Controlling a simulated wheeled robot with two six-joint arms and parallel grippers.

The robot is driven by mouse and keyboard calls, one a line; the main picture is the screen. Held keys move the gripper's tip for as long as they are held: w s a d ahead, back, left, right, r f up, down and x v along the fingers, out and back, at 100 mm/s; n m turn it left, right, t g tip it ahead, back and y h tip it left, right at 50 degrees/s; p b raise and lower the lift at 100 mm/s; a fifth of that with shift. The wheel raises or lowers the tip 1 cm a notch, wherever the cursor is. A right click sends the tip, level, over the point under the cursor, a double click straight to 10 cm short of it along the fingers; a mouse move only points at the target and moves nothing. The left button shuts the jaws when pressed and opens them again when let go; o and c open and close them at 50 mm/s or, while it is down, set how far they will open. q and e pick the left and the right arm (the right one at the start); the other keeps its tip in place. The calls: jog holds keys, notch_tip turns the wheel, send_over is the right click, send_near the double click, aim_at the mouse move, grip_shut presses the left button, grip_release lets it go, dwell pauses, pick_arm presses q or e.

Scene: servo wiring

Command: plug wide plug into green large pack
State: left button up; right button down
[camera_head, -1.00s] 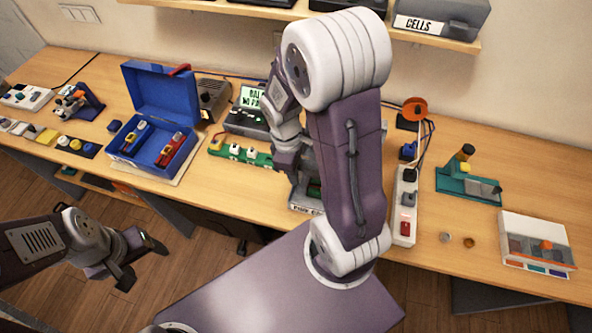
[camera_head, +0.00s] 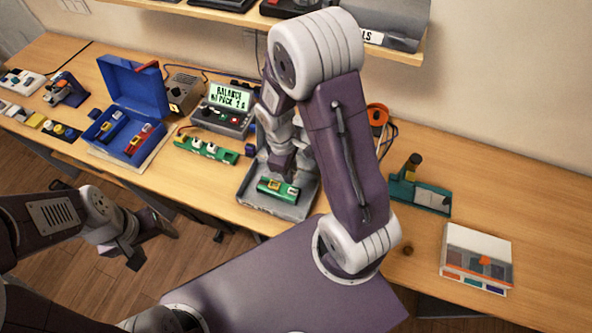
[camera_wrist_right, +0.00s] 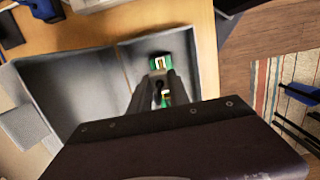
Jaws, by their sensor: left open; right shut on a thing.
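A green pack (camera_head: 278,188) with a yellow and a white part on top sits in a grey tray (camera_head: 252,202). It also shows in the right wrist view (camera_wrist_right: 160,62), partly behind my fingers. My right gripper (camera_head: 285,172) points down right over this pack. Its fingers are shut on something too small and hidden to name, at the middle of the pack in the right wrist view. A longer green pack (camera_head: 207,149) with white pieces lies left of the tray. My left gripper (camera_head: 150,238) is open and empty, off the table's front edge. I cannot make out the wide plug.
A lit display unit (camera_head: 228,105) stands behind the longer pack. An open blue case (camera_head: 135,105) is at the left. A teal fixture (camera_head: 420,195) and a white box (camera_head: 477,258) stand at the right. A shelf (camera_head: 390,55) hangs above. The table's right rear is clear.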

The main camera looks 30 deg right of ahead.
jog(key=shift+w+a, duration=0.1)
jog(key=shift+a, duration=0.15)
jog(key=shift+d+r, duration=0.1)
jog(key=shift+s+d+f, duration=0.2)
jog(key=shift+s+d, duration=0.05)
jog(key=shift+s, duration=0.1)
jog(key=shift+s+d+f+b, duration=0.15)
jog(key=shift+d+f+b, duration=0.2)
jog(key=shift+f+b, duration=0.35)
jog(key=f, duration=0.1)
jog(key=f+b, duration=0.2)
jog(key=shift+w+a+f, duration=0.1)
jog(key=shift+w+a, duration=0.15)
jog(key=shift+a, duration=0.15)
jog(key=shift+f+b, duration=0.3)
jog(key=shift+f, duration=0.05)
jog(key=shift+d+f, duration=0.1)
jog(key=shift+f, duration=0.05)
pick_arm(q)
jog(key=f, duration=0.4)
jog(key=shift+s+d, duration=0.25)
jog(key=shift+s, duration=0.05)
pick_arm(e)
jog(key=shift+s+d, duration=0.1)
jog(key=shift+d, duration=0.05)
pick_arm(q)
jog(key=shift+w+a, duration=0.1)
jog(key=shift+a, duration=0.05)
